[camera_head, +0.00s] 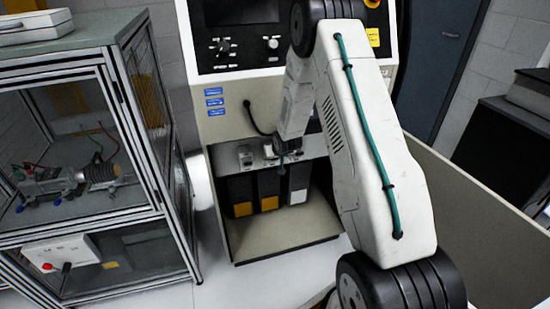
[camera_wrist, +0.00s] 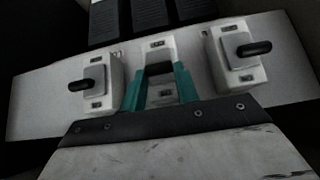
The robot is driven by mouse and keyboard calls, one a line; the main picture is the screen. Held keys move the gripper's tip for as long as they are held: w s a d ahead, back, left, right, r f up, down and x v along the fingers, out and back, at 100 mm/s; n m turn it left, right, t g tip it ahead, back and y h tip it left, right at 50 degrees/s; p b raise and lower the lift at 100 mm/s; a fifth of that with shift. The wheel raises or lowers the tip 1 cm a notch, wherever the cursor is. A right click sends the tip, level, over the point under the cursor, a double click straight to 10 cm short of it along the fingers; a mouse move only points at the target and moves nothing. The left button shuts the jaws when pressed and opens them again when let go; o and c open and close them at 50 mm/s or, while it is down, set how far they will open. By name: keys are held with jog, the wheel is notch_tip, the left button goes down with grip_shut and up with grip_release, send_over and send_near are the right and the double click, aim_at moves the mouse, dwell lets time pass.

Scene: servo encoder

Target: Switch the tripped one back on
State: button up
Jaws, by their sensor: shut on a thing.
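Three white breaker switches sit in a row on a pale panel strip (camera_wrist: 40,108) in the wrist view. The left switch (camera_wrist: 101,72) has a black lever lying crosswise, and the right switch (camera_wrist: 245,68) has one too. The middle switch (camera_wrist: 160,53) has a black lever (camera_wrist: 159,69) between the teal fingers of my gripper (camera_wrist: 160,86). My gripper is shut on that lever. In the head view my gripper (camera_head: 283,156) reaches the row inside the cabinet opening, and my arm covers part of it. The switches' labels are too small to read.
The test cabinet (camera_head: 225,135) has a dark screen and knobs above the opening. Dark units (camera_head: 240,190) stand below the switches, some with yellow labels. A black cable (camera_head: 252,117) hangs near my wrist. A glass-sided bench (camera_head: 90,140) stands at left; open floor (camera_head: 265,280) lies in front.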

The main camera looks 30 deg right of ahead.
dwell(0.3)
jog(key=o, duration=1)
jog(key=s+a+r, duration=0.1)
jog(key=s, duration=0.3)
jog(key=s+a+r, duration=0.1)
jog(key=s, duration=0.4)
jog(key=s+a+r, duration=0.1)
jog(key=s+a, duration=0.1)
jog(key=s, duration=0.3)
jog(key=shift+s+r, duration=0.25)
jog(key=shift+r, duration=0.15)
jog(key=shift+a, duration=0.1)
